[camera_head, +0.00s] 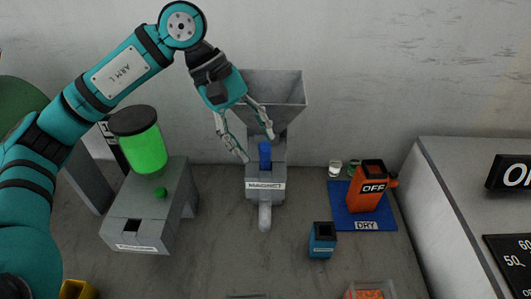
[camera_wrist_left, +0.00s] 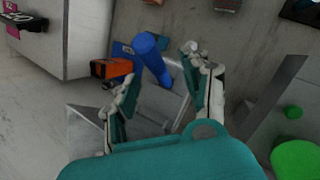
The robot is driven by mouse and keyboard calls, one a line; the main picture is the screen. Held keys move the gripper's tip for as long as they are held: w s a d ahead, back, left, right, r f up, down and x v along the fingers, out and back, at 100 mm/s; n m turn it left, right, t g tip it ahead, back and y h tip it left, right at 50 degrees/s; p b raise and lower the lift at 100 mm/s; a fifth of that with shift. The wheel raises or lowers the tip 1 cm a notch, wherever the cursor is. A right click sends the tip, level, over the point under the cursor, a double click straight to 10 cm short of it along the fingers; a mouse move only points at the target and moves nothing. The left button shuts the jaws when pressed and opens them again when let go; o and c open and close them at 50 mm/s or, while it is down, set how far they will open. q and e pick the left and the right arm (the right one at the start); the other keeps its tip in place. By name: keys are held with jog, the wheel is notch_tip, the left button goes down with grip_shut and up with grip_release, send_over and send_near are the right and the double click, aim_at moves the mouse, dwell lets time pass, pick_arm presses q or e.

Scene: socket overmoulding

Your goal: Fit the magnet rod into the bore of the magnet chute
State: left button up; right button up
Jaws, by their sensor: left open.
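The magnet chute (camera_head: 265,183) is a grey block with a hopper (camera_head: 272,92) on top, a MAGNET label and a rounded spout in front. The magnet rod (camera_head: 265,154) shows as a blue cylinder standing upright at the chute, above the label. How deep it sits in the bore is hidden. My left gripper (camera_head: 258,149) is open, its fingers spread just above and around the rod's upper part. In the left wrist view, the rod (camera_wrist_left: 151,58) shows between the spread fingers (camera_wrist_left: 160,63), not clamped. My right gripper is not in view.
At left stands a grey machine (camera_head: 150,212) with a green cylinder (camera_head: 144,150). A small blue container (camera_head: 322,240) stands front right. Bare table lies around the chute's front.

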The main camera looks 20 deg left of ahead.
aim_at(265, 155)
pick_arm(q)
jog(key=p+x, duration=0.2)
jog(key=x, duration=0.2)
jog(key=shift+w+d, duration=0.1)
jog(key=shift+d, duration=0.2)
jog(key=shift+d+f, duration=0.1)
jog(key=shift+f, duration=0.15)
jog(key=shift+c, duration=0.7)
grip_shut()
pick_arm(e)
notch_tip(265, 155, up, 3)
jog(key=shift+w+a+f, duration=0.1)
